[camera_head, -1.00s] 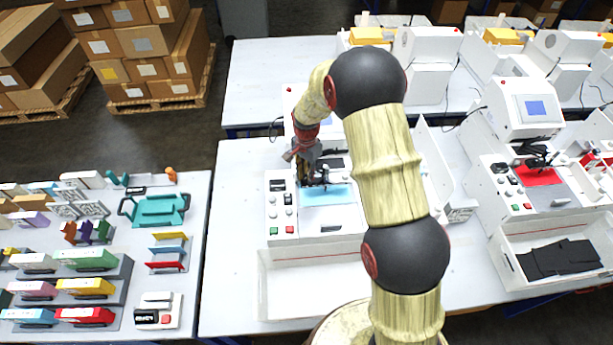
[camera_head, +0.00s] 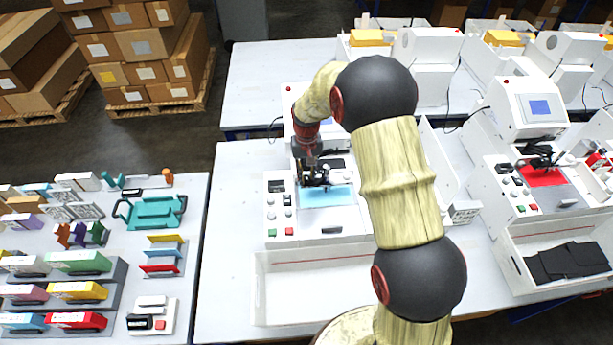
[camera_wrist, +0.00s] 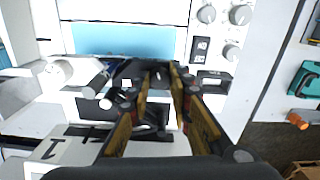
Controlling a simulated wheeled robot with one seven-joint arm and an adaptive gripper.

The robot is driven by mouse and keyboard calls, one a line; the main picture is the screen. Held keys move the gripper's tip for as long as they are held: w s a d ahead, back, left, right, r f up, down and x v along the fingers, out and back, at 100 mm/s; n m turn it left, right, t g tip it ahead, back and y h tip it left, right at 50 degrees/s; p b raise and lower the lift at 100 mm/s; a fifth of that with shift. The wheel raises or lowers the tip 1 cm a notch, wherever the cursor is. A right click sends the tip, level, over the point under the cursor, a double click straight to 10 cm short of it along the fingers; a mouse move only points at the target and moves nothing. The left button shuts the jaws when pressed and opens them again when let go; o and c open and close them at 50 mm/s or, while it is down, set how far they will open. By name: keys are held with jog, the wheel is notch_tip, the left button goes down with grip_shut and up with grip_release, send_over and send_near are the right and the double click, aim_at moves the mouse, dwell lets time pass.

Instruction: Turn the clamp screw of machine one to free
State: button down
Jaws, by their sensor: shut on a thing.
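Machine one (camera_head: 262,262) is the white plotter in front of me, with a blue sheet (camera_head: 330,197) on its bed. The sheet also shows in the wrist view (camera_wrist: 120,42). My gripper (camera_head: 318,181) is over the dark pen carriage behind the sheet. In the wrist view its two fingers (camera_wrist: 158,80) point at the carriage and are shut on a small dark part there, which I take to be the clamp screw. The fingers hide most of the screw, so its turn angle cannot be read.
A control panel with knobs (camera_wrist: 240,14) and buttons lies beside the bed. A second plotter (camera_head: 530,105) with a red sheet stands to the right. A left table holds coloured pen boxes and a teal tray (camera_head: 150,213). The table strip left of machine one is clear.

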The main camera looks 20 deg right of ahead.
aim_at(306, 177)
jog(key=n+b, duration=0.1)
jog(key=n, duration=0.5)
jog(key=shift+w, duration=0.1)
jog(key=shift+n, duration=0.3)
dwell(0.3)
jog(key=c, duration=1.7)
grip_release()
jog(key=shift+o, duration=0.4)
notch_tip(306, 177, up, 12)
